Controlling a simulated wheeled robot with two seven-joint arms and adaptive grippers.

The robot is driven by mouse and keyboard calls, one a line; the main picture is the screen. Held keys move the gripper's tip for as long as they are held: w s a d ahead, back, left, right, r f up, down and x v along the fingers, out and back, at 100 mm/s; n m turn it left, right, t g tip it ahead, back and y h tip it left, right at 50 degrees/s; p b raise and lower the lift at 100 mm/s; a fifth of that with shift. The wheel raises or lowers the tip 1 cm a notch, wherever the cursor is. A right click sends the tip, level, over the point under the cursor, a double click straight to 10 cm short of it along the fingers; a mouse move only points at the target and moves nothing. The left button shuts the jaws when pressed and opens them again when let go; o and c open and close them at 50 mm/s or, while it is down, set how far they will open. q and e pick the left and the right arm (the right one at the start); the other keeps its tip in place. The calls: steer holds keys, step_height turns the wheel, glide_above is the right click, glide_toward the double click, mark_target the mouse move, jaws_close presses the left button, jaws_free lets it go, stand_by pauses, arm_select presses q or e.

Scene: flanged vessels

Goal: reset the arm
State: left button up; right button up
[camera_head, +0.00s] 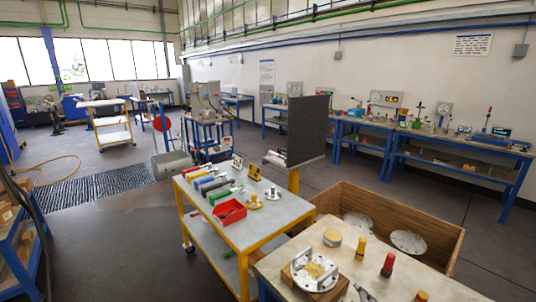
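Neither of my arms nor my grippers can be made out in the head view. A flanged vessel part (315,271) with a pale yellow centre sits on a wooden block on the near table (268,268) at the bottom right. A round tan-topped piece (332,238) lies behind it. A yellow cylinder (361,248), a red-topped cylinder (388,264) and another cylinder (421,297) stand to its right. A small grey object (364,293) at the bottom edge is cut off, and I cannot tell what it is.
A yellow-framed cart (262,228) carries a red bin (230,211) and several tools. A wooden crate (447,225) behind the near table holds flat round flanges (408,242). Blue workbenches (460,150) line the right wall. Open floor (120,240) lies left of the cart.

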steer(key=s+a+f+m+g+y, duration=0.1)
steer(key=s+f+m+g, duration=0.3)
steer(key=s, duration=0.4)
steer(key=s+a+f+m+g+y, duration=0.1)
steer(key=s+f+m+g+y, duration=0.25)
steer(key=s, duration=0.55)
step_height(320, 180, down, 35)
steer(key=s+g+h, duration=0.2)
steer(key=s+d+f, duration=0.2)
steer(key=s+f, duration=0.7)
steer(key=s, duration=0.2)
steer(key=s+d+f+n, duration=0.1)
steer(key=s+d+f, duration=0.1)
steer(key=s+f, duration=0.8)
steer(key=shift+s+f+g, duration=0.3)
steer(key=shift+s+g, duration=0.15)
steer(key=shift+s, duration=0.35)
